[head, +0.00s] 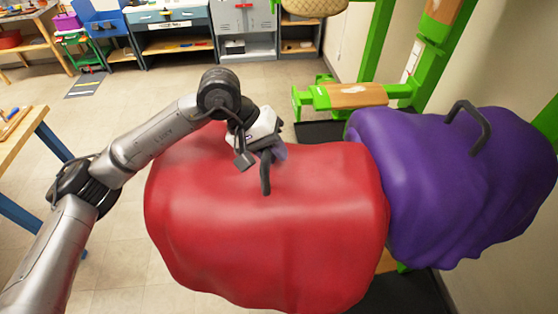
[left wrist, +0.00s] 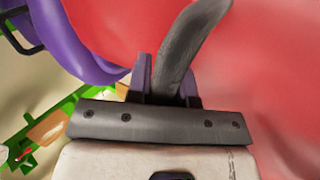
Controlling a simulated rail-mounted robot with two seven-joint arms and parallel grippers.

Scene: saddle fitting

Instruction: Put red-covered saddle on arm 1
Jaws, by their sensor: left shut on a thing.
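The red-covered saddle (head: 270,235) fills the lower middle of the head view, with a dark grey loop handle (head: 265,178) on top. My left gripper (head: 275,150) is at that handle. In the left wrist view the handle (left wrist: 183,45) passes between the two purple fingers of the left gripper (left wrist: 167,80), which are shut on it. A green rack arm with a wooden top (head: 350,95) is bare, behind the saddles. I see no number on it, so I cannot tell whether it is arm 1. My right gripper is not in view.
A purple-covered saddle (head: 465,185) with its own handle is close against the red one on the right. Green rack posts (head: 375,45) stand at the right near a wall. A wooden table (head: 20,135) is at the left edge. Workbenches (head: 175,35) line the back; open floor lies between.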

